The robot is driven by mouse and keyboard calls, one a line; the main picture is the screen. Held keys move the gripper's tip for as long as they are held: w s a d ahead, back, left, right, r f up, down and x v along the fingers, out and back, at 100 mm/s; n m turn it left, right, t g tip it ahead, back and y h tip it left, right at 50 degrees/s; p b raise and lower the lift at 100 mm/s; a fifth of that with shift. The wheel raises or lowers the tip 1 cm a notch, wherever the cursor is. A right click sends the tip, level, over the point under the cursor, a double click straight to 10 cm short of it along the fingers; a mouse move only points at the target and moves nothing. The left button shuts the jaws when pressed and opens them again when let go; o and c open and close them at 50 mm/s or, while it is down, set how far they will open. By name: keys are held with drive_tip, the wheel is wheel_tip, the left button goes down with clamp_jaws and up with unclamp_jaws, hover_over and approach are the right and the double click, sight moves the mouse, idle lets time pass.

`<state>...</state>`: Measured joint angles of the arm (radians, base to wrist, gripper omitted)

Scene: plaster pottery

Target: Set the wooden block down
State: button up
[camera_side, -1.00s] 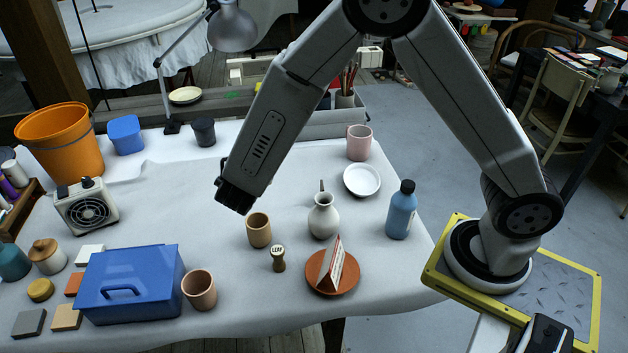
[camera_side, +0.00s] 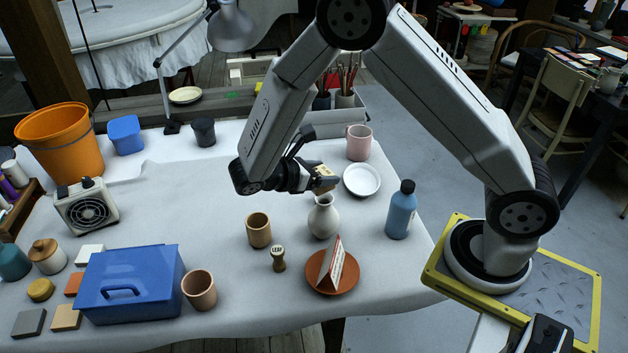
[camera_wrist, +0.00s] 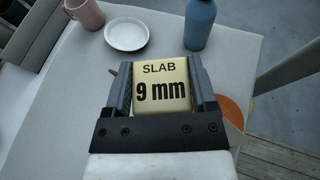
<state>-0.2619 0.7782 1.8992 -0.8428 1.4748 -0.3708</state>
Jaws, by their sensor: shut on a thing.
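My gripper (camera_side: 318,178) is shut on the wooden block (camera_wrist: 161,84). In the wrist view the block sits between the two dark fingers, its pale face reading "SLAB 9 mm". In the side view the block (camera_side: 323,184) is small, held in the air above or behind the white vase (camera_side: 323,217). The white-covered table (camera_side: 215,188) lies below it. The block's underside is hidden.
A white dish (camera_side: 362,180), a pink mug (camera_side: 359,142) and a blue bottle (camera_side: 401,210) stand to the right. A terracotta saucer (camera_side: 347,281) holds a folded card. A tan cup (camera_side: 258,230) and a "LEAF" stamp (camera_side: 278,258) are nearer. The cloth left of the cup is clear.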

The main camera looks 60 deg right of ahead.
drive_tip(key=s+a+f+m+g+y, duration=0.25)
drive_tip(key=s+m+g+y, duration=0.45)
drive_tip(key=m+y, duration=0.65)
drive_tip(key=w+r+m+t+y, duration=0.4)
drive_tip(key=w+m+t+y, duration=0.75)
drive_tip(key=m, duration=0.75)
drive_tip(key=w+d+r+m+t+h, duration=0.3)
drive_tip(key=w+d+m+t, duration=0.1)
drive_tip(key=d+m+t, duration=0.55)
wheel_tip(320, 180, down, 11)
drive_tip(key=n, duration=0.1)
drive_tip(key=shift+a+r+t, duration=0.15)
drive_tip(key=shift+a+t, duration=0.15)
drive_tip(key=shift+a, duration=0.1)
